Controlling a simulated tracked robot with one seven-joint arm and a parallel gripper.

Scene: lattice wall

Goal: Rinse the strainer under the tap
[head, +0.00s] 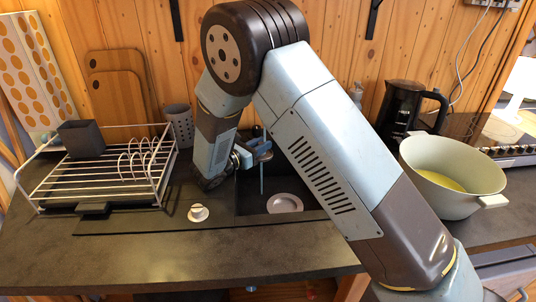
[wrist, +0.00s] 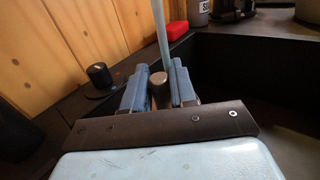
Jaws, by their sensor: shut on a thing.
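My gripper (head: 258,153) is over the dark sink (head: 250,195). In the wrist view its blue fingers (wrist: 157,86) are shut on a brown, round-ended handle (wrist: 157,77), apparently the strainer's. The strainer's bowl is hidden or too small to make out. A pale blue upright column (wrist: 161,30), like a stream of water, stands just beyond the fingers. It also shows below my gripper in the head view (head: 262,177). The tap's spout cannot be made out clearly. A black knob (wrist: 98,75) on a dark disc stands by the wall.
A grey plate (head: 284,203) lies in the sink. A wire dish rack (head: 100,180) is at left. A pale pot (head: 450,160) with yellow contents and a black kettle (head: 400,105) are at right.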

